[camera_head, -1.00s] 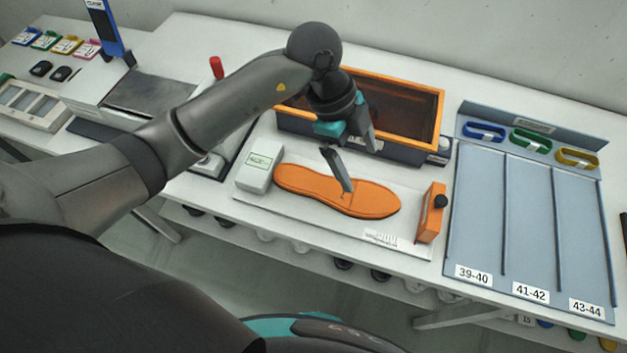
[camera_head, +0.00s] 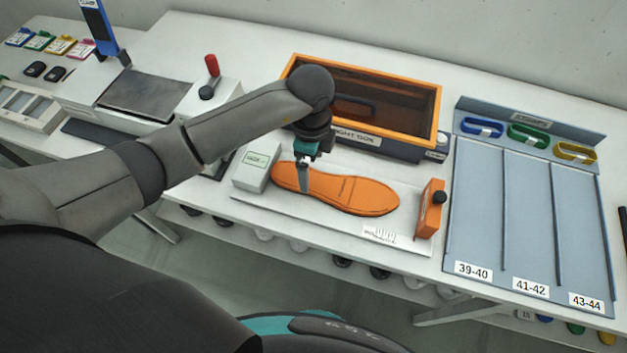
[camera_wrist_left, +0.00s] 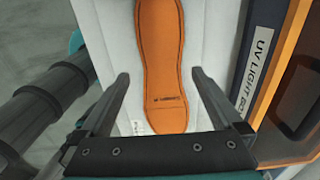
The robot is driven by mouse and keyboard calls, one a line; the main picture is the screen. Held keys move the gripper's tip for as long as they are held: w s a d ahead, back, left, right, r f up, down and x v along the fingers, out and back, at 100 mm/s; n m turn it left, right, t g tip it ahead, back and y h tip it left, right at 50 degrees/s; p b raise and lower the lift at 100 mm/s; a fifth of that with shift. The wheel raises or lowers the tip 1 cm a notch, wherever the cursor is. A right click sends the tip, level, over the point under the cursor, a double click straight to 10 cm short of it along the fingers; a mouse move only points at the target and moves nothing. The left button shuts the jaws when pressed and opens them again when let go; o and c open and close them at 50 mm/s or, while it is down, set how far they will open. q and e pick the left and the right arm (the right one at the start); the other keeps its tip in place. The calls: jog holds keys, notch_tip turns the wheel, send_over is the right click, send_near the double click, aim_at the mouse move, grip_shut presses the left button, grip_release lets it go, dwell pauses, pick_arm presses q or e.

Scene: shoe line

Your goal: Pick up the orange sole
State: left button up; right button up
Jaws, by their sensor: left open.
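The orange sole (camera_head: 350,192) lies flat on a white measuring board (camera_head: 300,207) in the head view. My left gripper (camera_head: 304,180) is above the sole's left end, with a fingertip overlapping the sole in the picture. In the left wrist view the sole (camera_wrist_left: 164,60) runs lengthwise between the two open fingers of my left gripper (camera_wrist_left: 158,80). The fingers stand apart on either side of it and nothing is held. The exact height above the sole is hard to tell. My right gripper is not in view.
A white block (camera_head: 256,168) stands at the board's left end and an orange stop with a black knob (camera_head: 430,212) at its right. The orange-rimmed UV light box (camera_head: 412,140) is just behind. A grey sorting rack (camera_head: 480,220) with labelled lanes stands right.

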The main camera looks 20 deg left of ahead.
aim_at(314, 181)
pick_arm(q)
jog(key=f, duration=0.5)
jog(key=shift+w+d+f, duration=0.1)
jog(key=shift+d, duration=0.1)
jog(key=c, duration=1.4)
